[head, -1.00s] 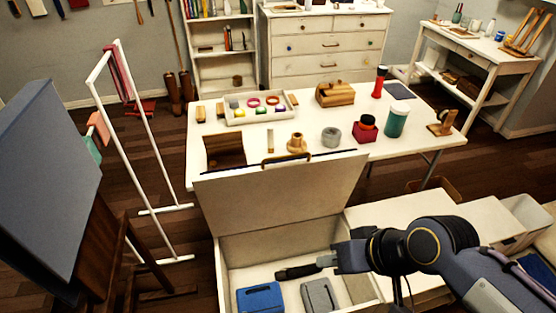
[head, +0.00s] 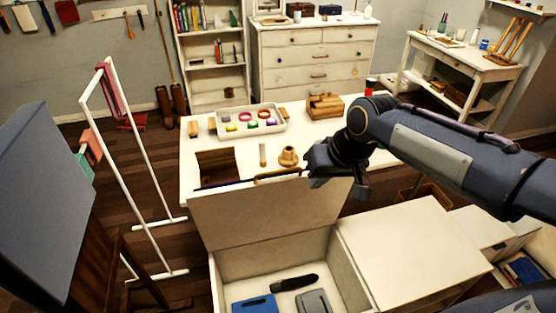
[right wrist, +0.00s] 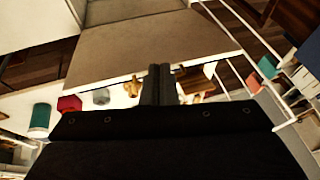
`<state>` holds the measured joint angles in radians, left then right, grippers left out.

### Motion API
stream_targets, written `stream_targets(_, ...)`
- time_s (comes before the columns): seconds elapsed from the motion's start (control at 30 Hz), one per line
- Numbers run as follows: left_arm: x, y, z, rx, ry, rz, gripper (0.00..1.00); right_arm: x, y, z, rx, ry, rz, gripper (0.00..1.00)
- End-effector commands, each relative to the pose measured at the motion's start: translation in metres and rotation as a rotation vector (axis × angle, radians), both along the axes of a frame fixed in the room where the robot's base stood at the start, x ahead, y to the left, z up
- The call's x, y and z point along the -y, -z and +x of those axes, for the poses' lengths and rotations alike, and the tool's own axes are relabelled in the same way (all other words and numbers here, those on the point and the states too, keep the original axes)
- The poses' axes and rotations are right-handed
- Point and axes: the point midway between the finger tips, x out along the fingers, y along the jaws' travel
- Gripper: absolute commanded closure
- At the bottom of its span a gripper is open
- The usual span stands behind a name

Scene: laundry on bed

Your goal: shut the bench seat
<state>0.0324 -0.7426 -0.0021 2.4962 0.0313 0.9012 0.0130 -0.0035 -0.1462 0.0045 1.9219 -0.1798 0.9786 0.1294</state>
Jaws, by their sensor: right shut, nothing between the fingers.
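The bench seat's lid (head: 265,215) stands raised at the back of the open bench box (head: 222,268). Inside lie a blue item (head: 254,304), a grey item (head: 313,302) and a black item (head: 295,282). My right gripper (head: 340,188) is at the lid's top right corner, overlapping it in the head view. In the right wrist view its closed, empty fingers (right wrist: 159,84) overlap the edge of the lid (right wrist: 140,48); I cannot tell whether they touch. My left gripper is not in view.
A white table (head: 228,152) behind the lid holds a tray (head: 280,124), a wooden box (head: 325,106) and small items. A closed white bench section (head: 410,245) lies right of the open box. A white rack (head: 146,170) and a blue panel (head: 35,190) stand left.

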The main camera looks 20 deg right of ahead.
Motion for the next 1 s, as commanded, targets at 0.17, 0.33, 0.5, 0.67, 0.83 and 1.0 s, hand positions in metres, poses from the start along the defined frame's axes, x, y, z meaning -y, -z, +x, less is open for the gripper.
stream_targets(0.17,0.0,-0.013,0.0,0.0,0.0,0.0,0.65,0.005,-0.007,0.083,-0.04,-0.001,-0.072,1.0)
stream_targets(0.33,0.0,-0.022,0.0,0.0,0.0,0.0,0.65,0.004,0.005,0.155,-0.069,0.007,-0.141,1.0)
stream_targets(0.5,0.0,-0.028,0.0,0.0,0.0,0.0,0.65,-0.002,0.023,0.203,-0.084,0.017,-0.19,1.0)
stream_targets(0.67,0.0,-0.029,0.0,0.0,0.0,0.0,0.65,-0.005,0.033,0.222,-0.09,0.022,-0.213,1.0)
stream_targets(0.83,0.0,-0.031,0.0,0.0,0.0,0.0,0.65,-0.005,0.046,0.228,-0.093,0.024,-0.215,1.0)
stream_targets(1.0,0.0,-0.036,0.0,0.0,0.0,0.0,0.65,-0.003,0.075,0.237,-0.096,0.023,-0.215,1.0)
